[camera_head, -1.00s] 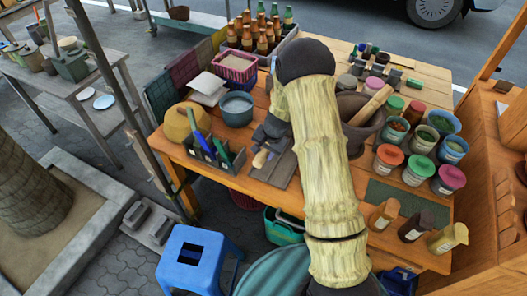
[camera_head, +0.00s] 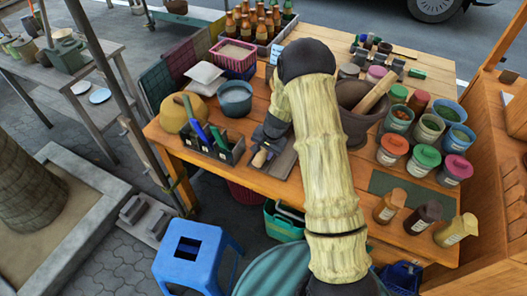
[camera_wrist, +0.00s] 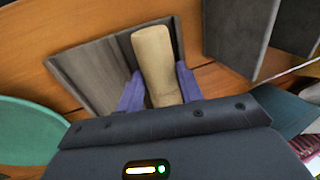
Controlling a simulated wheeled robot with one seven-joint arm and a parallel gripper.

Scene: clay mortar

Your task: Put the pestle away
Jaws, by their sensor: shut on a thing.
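My gripper (camera_wrist: 158,72) is shut on a pale wooden pestle (camera_wrist: 154,50) with a blunt rounded end. The pestle is over a flat grey tray (camera_wrist: 90,66) on the wooden table; I cannot tell whether it touches. In the head view, my gripper (camera_head: 263,147) is low at the table's front, with a bit of the pestle (camera_head: 260,158) showing beside the grey tray (camera_head: 284,164). A dark clay mortar (camera_head: 358,127) stands right of my arm, partly hidden, with another wooden pestle-like rod (camera_head: 378,92) leaning in it.
A dark caddy (camera_head: 222,153) with blue and green tools stands close left of my gripper. A blue-grey pot (camera_head: 235,100) is behind it. Lidded jars (camera_head: 426,157) and small bottles (camera_head: 424,216) fill the right side. A blue stool (camera_head: 197,255) stands in front.

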